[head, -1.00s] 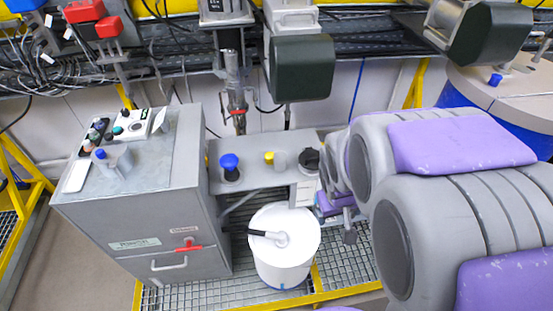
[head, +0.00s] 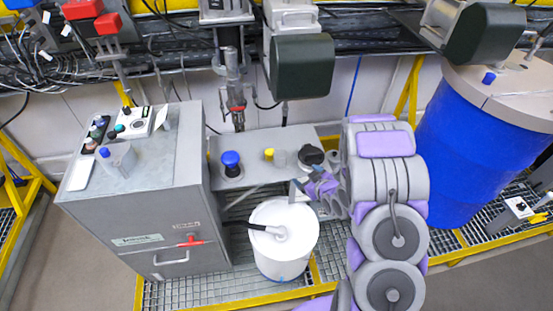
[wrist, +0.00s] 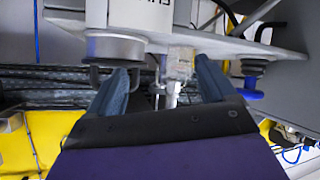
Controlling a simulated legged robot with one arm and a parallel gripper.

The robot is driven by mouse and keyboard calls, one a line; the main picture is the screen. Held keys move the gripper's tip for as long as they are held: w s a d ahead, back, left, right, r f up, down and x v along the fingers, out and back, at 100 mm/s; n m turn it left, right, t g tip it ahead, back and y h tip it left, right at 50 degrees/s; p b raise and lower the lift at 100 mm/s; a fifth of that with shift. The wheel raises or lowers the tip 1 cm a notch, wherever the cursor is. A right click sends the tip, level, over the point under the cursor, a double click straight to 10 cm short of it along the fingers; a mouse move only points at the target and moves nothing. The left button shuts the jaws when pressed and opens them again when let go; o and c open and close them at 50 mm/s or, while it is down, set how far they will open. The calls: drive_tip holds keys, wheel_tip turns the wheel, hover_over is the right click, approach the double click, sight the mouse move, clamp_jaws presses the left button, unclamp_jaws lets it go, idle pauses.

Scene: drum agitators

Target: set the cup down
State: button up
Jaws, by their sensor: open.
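A small clear cup (head: 279,157) stands upright on the grey shelf (head: 248,148), beside a yellow knob (head: 268,154). In the wrist view, which is upside down, the cup (wrist: 181,62) shows between the two blue-grey fingers, near their tips. My gripper (wrist: 165,72) is open and empty. In the head view my gripper (head: 300,188) is at the shelf's front right edge, partly hidden by my arm. The cup looks apart from the fingers; I cannot tell the exact gap.
A blue-topped knob (head: 231,160) and a black round part (head: 311,154) flank the cup on the shelf. A white bucket (head: 283,250) stands below. A grey cabinet (head: 150,200) at left carries another clear cup (head: 118,158). A blue drum (head: 470,150) stands at right.

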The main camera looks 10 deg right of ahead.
drive_tip(key=f, duration=0.1)
drive_tip(key=m+t+y, duration=0.2)
drive_tip(key=t+y, duration=0.1)
drive_tip(key=t, duration=0.2)
approach(277, 150)
drive_tip(key=w+a, duration=0.1)
drive_tip(key=w+a+f, duration=0.1)
drive_tip(key=w, duration=0.1)
drive_tip(key=shift+w, duration=0.2)
drive_tip(key=shift+w+a, duration=0.2)
drive_tip(key=shift+w, duration=0.15)
drive_tip(key=w, duration=0.3)
drive_tip(key=w+b, duration=0.1)
drive_tip(key=shift+w+a+r, duration=0.2)
drive_tip(key=shift+w+r, duration=0.1)
drive_tip(key=shift+a, duration=0.3)
drive_tip(key=shift+c, duration=0.9)
drive_tip(key=c, duration=0.9)
